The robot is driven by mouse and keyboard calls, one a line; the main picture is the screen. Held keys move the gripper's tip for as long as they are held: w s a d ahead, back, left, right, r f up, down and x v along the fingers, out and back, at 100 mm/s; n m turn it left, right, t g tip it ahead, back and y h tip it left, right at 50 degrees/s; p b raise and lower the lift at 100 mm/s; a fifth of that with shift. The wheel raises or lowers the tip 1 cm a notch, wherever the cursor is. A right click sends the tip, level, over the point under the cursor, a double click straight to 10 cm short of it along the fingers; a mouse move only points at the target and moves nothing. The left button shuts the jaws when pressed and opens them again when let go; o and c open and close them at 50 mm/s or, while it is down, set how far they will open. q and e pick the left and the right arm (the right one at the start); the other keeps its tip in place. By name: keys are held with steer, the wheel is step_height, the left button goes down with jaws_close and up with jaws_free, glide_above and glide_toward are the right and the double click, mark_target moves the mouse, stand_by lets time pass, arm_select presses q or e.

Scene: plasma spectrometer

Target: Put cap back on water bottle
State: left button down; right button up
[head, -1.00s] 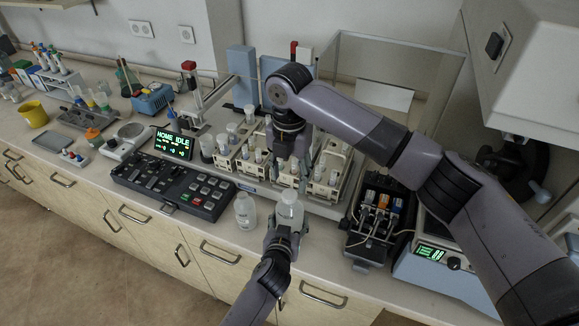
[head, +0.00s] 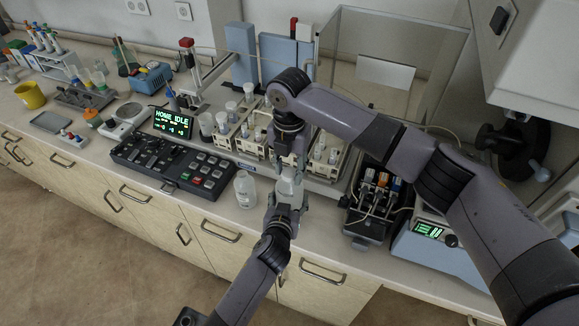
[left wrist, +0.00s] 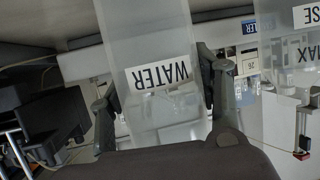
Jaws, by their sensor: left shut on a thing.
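The water bottle (head: 289,186) is a translucent white bottle, and its WATER label appears upside down on the bottle in the left wrist view (left wrist: 157,50). My left gripper (head: 287,203) is shut on the bottle's body, with one finger on each side of it in the left wrist view (left wrist: 160,95). My right gripper (head: 291,163) points down directly over the bottle's top, very close to it. Its fingertips overlap the bottle top, so I cannot tell whether it holds the cap. I cannot make out the cap in either view.
A second translucent bottle (head: 245,189) stands just left of the water bottle. Racks of vials (head: 253,138) stand behind. A black control panel (head: 172,163) lies to the left, and a pump with tubing (head: 371,205) stands to the right.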

jaws_close()
steer(key=shift+o, duration=2.3)
jaws_free()
steer(key=shift+r, duration=0.1)
steer(key=shift+r, duration=2.15)
steer(key=shift+o, duration=0.4)
steer(key=o, duration=0.5)
